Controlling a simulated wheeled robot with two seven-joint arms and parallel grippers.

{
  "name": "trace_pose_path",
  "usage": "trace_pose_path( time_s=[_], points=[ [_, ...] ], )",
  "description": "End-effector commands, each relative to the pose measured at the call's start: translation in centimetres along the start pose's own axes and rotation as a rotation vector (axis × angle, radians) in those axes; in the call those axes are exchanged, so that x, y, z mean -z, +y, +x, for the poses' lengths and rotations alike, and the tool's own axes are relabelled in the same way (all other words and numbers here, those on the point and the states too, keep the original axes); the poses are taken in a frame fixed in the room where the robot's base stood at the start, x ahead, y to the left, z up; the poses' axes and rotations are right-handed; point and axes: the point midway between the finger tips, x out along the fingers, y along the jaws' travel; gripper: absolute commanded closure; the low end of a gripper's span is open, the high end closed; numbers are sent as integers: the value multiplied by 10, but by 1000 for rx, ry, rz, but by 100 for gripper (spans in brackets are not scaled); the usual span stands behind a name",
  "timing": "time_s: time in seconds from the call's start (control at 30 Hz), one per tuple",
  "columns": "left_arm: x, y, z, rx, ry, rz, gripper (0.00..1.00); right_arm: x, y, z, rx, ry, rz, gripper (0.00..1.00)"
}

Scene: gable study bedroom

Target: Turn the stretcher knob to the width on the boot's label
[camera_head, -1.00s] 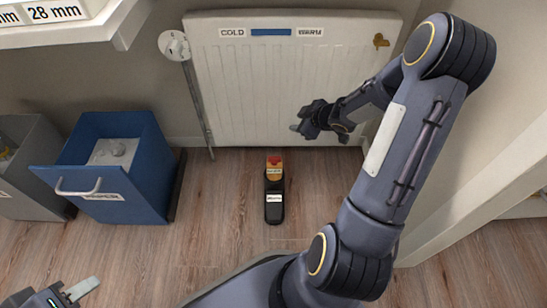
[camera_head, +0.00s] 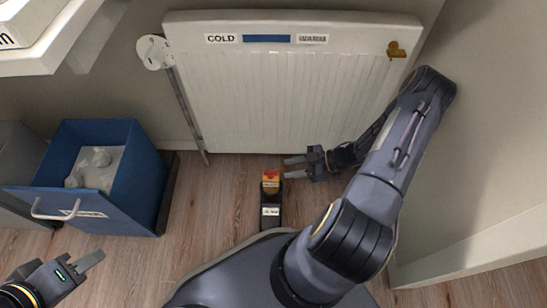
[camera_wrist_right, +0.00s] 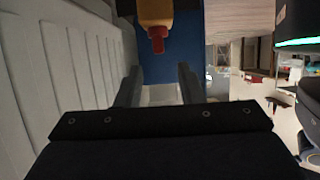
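A dark boot (camera_head: 270,222) stands on the floor in front of the radiator, with a white label (camera_head: 270,211) too small to read. A yellow-orange block (camera_head: 270,187) with a red stretcher knob (camera_head: 271,175) sits at its top. My right gripper (camera_head: 291,167) is open and empty just right of the knob, fingers pointing left. In the right wrist view the red knob (camera_wrist_right: 157,40) and yellow block (camera_wrist_right: 156,12) show beyond the open fingers (camera_wrist_right: 158,82), apart from them. My left gripper (camera_head: 92,263) is at the lower left, away from the boot; its finger gap is unclear.
A white radiator (camera_head: 280,100) with COLD and WARM labels stands behind, with a round valve (camera_head: 154,52) at its left. A blue open bin (camera_head: 140,195) with a handle stands left. A white shelf (camera_head: 50,60) juts in at upper left. A wall closes the right side.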

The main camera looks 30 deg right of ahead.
Motion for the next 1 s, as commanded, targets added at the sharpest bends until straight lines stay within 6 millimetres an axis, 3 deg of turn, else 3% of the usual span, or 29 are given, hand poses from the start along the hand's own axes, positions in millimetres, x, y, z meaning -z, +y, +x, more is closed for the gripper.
trace_pose_path(
  time_s=[0.53,0.9,1.0],
  points=[
    [-12,-11,24,0,0,0,64,-2,-1,71,2,4,-2,65],
    [-13,-12,25,0,0,0,64,0,0,78,1,2,-1,65],
    [-13,-12,25,0,0,0,64,0,0,78,1,2,-1,77]
  ],
)
